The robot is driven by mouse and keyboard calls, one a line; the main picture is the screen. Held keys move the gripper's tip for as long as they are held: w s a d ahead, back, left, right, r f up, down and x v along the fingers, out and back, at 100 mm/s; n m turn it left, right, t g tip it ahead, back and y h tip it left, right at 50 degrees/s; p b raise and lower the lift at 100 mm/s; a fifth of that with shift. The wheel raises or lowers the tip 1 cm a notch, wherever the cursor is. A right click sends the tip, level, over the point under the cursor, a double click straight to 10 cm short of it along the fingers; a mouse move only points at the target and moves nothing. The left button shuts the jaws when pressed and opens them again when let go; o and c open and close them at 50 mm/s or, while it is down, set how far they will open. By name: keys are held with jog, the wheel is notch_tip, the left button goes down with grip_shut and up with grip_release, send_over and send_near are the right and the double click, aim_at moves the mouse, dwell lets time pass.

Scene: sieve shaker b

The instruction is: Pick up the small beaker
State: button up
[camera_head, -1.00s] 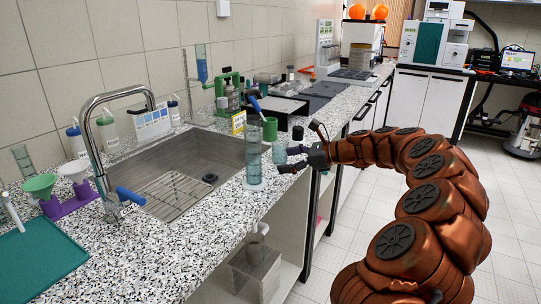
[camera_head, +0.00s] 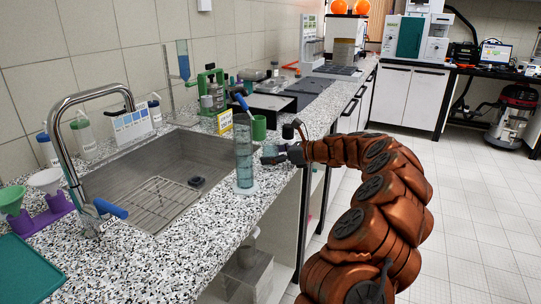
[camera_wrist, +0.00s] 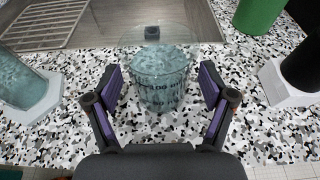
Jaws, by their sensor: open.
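The small beaker (camera_wrist: 160,78) is clear, with dark printed marks and a bluish tint. In the wrist view it stands upright on the speckled counter, between and just ahead of the two fingers. My gripper (camera_wrist: 160,105) is open, with one finger to each side of the beaker and a visible gap on both sides. In the head view the beaker (camera_head: 270,152) shows small beside the tall cylinder, partly hidden by my gripper (camera_head: 275,155).
A tall graduated cylinder (camera_head: 243,160) stands close on the left; its base (camera_wrist: 40,105) shows in the wrist view. A green mug (camera_head: 259,127) is behind. A dark cylinder on a white base (camera_wrist: 300,75) is close on the right. The sink (camera_head: 160,170) lies beyond.

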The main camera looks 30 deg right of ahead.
jog(key=shift+w+a+f, duration=0.15)
jog(key=shift+w, duration=0.15)
jog(key=c, duration=1.3)
jog(key=shift+c, duration=0.2)
jog(key=shift+r, duration=0.2)
